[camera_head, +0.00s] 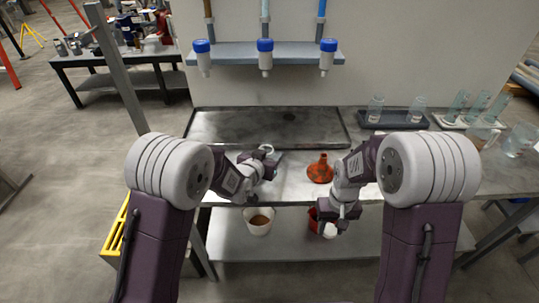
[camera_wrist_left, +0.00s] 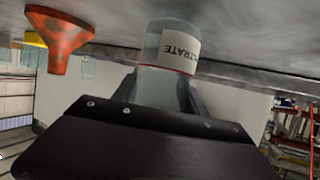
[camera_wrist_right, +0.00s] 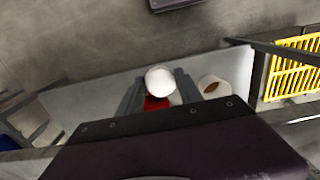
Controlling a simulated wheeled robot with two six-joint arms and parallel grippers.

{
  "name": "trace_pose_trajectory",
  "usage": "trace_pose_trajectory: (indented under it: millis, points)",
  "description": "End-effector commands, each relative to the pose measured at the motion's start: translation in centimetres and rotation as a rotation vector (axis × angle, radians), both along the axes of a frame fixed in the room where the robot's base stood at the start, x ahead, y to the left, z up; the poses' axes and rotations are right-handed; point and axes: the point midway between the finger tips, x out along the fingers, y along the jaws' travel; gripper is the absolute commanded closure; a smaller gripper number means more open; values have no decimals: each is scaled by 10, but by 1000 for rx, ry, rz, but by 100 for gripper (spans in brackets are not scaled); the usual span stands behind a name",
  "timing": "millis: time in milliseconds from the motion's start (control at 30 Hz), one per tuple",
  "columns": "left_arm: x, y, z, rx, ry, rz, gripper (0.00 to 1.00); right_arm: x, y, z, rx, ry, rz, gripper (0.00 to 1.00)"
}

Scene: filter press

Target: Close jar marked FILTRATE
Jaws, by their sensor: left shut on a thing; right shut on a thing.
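The jar (camera_wrist_left: 165,42) is clear with a white label whose visible letters read "TRATE". My left gripper (camera_head: 268,163) is shut around it at the worktable, and its fingers show on both sides of the jar in the left wrist view. The jar's rim (camera_head: 266,149) shows just past the gripper in the head view; it looks uncovered. My right gripper (camera_head: 331,222) is shut on a white round lid (camera_wrist_right: 160,80) and holds it low, by the front edge of the table. The lid also shows in the head view (camera_head: 330,231).
An orange funnel (camera_head: 320,170) stands on the worktable (camera_head: 292,187) between my grippers. A dark tray (camera_head: 250,127) lies behind; glassware stands right.

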Motion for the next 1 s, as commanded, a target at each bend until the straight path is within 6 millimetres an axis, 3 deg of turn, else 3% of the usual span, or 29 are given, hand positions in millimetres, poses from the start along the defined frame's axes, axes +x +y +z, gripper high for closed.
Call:
trace_pose_trajectory:
  millis: [167,200,233,633,1000]
  points:
    - [0,0,-5,0,-1,0,100,0,0,-5,0,0,0,95]
    - [0,0,-3,0,0,0,39,0,0,-3,0,0,0,95]
    - [0,0,-3,0,0,0,30,0,0,-3,0,0,0,95]
    - [-2,1,3,0,0,0,28,0,0,1,0,0,0,95]
    - [-71,29,34,0,-2,0,28,0,0,2,0,0,0,95]
